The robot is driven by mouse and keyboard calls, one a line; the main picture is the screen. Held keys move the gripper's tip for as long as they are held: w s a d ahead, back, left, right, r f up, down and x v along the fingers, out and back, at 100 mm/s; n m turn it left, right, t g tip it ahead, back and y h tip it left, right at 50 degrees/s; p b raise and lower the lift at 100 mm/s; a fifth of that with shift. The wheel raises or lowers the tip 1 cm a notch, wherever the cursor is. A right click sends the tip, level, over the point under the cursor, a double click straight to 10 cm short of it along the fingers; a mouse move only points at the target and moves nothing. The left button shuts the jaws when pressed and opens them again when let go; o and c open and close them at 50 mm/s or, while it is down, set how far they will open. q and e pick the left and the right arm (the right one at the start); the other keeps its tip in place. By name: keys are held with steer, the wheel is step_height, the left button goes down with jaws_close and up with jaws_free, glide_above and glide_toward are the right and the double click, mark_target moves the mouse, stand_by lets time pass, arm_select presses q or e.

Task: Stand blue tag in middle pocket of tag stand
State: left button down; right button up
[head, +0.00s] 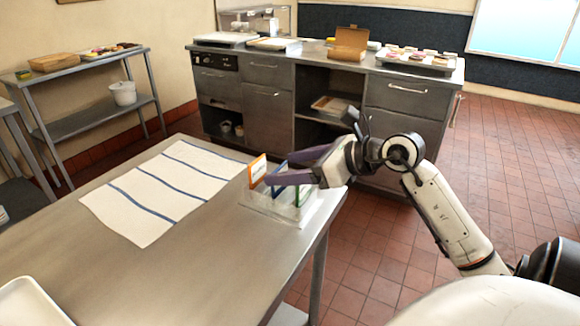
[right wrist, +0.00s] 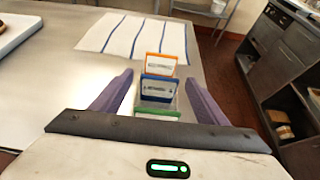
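The clear tag stand (head: 284,212) is at the right edge of the steel table. The blue tag (right wrist: 158,88) stands upright in it, between the orange tag (head: 257,170) and the green tag (head: 304,194); it looks to be in the middle pocket, though its lower edge is hard to see. My right gripper (head: 278,169) is open at the stand. In the right wrist view its purple fingers (right wrist: 159,78) are spread either side of the blue tag, with visible gaps. The green tag (right wrist: 158,113) is nearest the wrist and partly hidden. My left gripper is out of view.
A white cloth with blue stripes (head: 160,190) lies on the table left of the stand. A white tray (head: 30,304) is at the near left corner. A steel counter (head: 270,105) stands behind, across open tiled floor. The table's right edge is close to the stand.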

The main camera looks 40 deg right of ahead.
steer(key=shift+r, duration=0.2)
steer(key=shift+s+d, duration=0.15)
steer(key=shift+s, duration=0.1)
steer(key=b+v, duration=0.1)
steer(key=v, duration=1)
steer(key=shift+s+r, duration=0.2)
steer(key=shift+r, duration=0.05)
